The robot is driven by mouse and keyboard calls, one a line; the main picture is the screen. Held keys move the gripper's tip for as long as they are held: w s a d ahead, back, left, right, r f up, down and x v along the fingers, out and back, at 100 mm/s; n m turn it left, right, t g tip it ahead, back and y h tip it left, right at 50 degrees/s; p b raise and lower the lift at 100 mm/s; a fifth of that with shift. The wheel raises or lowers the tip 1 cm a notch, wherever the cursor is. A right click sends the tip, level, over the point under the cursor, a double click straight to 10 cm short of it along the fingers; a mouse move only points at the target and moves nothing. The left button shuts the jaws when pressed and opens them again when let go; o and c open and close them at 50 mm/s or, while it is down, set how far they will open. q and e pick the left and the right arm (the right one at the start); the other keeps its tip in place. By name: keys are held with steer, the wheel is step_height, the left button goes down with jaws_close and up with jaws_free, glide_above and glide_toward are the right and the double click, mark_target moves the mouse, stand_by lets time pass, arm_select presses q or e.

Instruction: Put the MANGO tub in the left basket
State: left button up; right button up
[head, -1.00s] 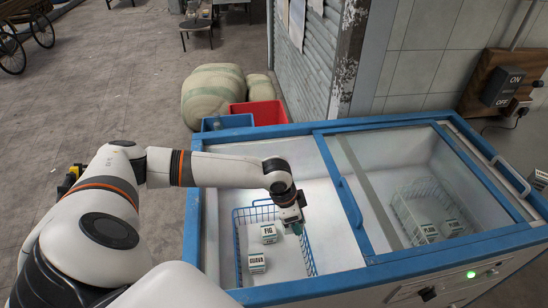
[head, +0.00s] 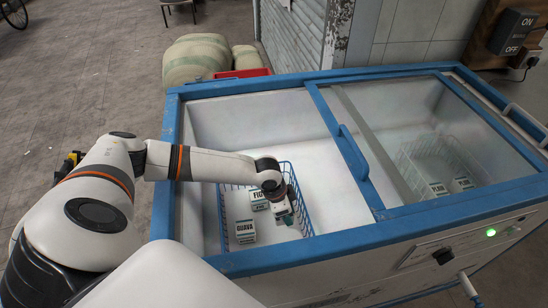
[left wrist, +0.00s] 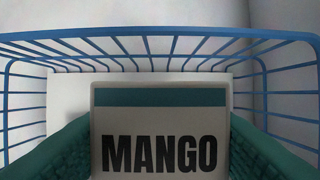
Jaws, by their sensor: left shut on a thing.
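The MANGO tub (left wrist: 160,140) is a pale box with a teal band and black lettering, seen close up in the left wrist view. My left gripper (head: 283,212) is shut on it, with a teal finger pad on either side. In the head view the gripper is at the right side of the left basket (head: 306,214), a blue wire basket in the freezer. The basket's rim (left wrist: 160,31) curves beyond the tub in the wrist view. I cannot tell whether the tub touches the basket floor. My right gripper is not in view.
The FIG tub (head: 258,195) and the GUAVA tub (head: 246,231) stand in the left basket, left of my gripper. The PLUM tub (head: 438,188) is in a pale basket under the glass at right. The freezer's blue frame (head: 262,262) edges the opening.

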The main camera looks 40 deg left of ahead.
mark_target(287, 229)
arm_select(q)
step_height(287, 229, down, 4)
steer(key=shift+r, duration=0.1)
step_height(287, 229, down, 4)
steer(key=shift+r, duration=0.15)
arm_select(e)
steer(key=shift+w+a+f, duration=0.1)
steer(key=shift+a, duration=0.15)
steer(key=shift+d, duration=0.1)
arm_select(q)
steer(key=o, duration=1)
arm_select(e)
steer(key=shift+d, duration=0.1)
